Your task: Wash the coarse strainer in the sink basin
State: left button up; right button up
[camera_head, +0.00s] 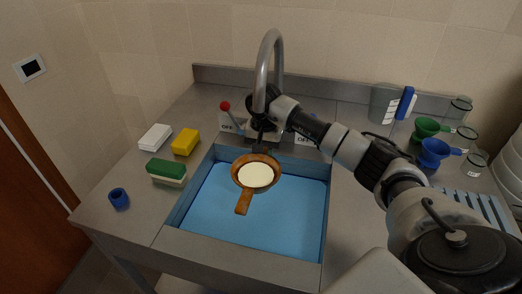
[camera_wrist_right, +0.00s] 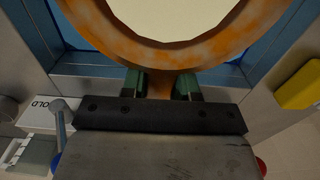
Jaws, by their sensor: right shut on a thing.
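The coarse strainer (camera_head: 256,175) has a round orange-brown rim, a pale cream disc in the middle and a flat handle pointing to the near side. It is held above the sink basin (camera_head: 172,217), which has blue walls and a blue floor. My right gripper (camera_head: 262,148) is shut on the strainer's far side, below the tap (camera_head: 262,75). In the right wrist view the gripper's green-padded fingers (camera_wrist_right: 161,85) close on an orange-brown stub by the strainer's rim (camera_wrist_right: 165,50). No water stream shows from the tap. My left gripper is not in view.
A red-knobbed lever (camera_head: 225,105) stands left of the tap by an OFF label. Left of the basin are a white block (camera_head: 155,137), yellow sponge (camera_head: 186,141), green-and-cream sponge (camera_head: 166,172) and blue cup (camera_head: 119,198). Funnels (camera_head: 436,151) and beakers stand at right.

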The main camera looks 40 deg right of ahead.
jog(key=shift+f+b, duration=6.05)
jog(key=shift+f, duration=2.25)
jog(key=shift+w+a+b, duration=0.45)
jog(key=shift+w, duration=0.1)
jog(key=shift+s+d, duration=0.1)
jog(key=shift+s, duration=0.05)
jog(key=shift+s+d, duration=0.35)
jog(key=shift+s, duration=0.1)
